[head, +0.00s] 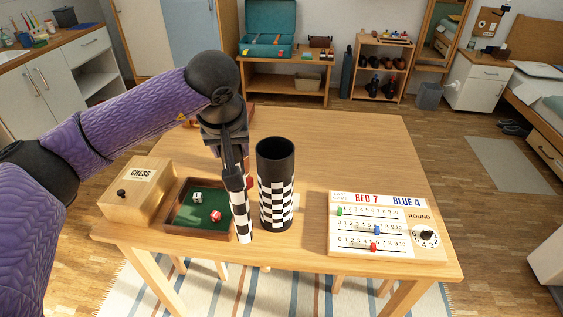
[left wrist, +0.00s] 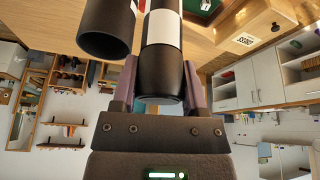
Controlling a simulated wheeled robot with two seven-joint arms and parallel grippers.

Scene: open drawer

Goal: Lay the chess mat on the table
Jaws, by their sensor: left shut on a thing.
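The rolled chess mat (head: 241,212), a slim roll with black and white checks and a dark end, is upright in my left gripper (head: 234,172). In the left wrist view, the fingers of my left gripper (left wrist: 160,82) close on both sides of the dark end of the roll (left wrist: 162,32). The roll is just left of a wider black tube (head: 275,165) with a checked band, standing on the table (head: 330,145). The tube's open dark end also shows in the left wrist view (left wrist: 107,28). Whether the roll's lower end touches the table is unclear. My right gripper is not in view.
A wooden CHESS box (head: 140,185) and a green-lined dice tray (head: 190,228) stand left of the roll. A scoreboard (head: 385,225) lies at the front right.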

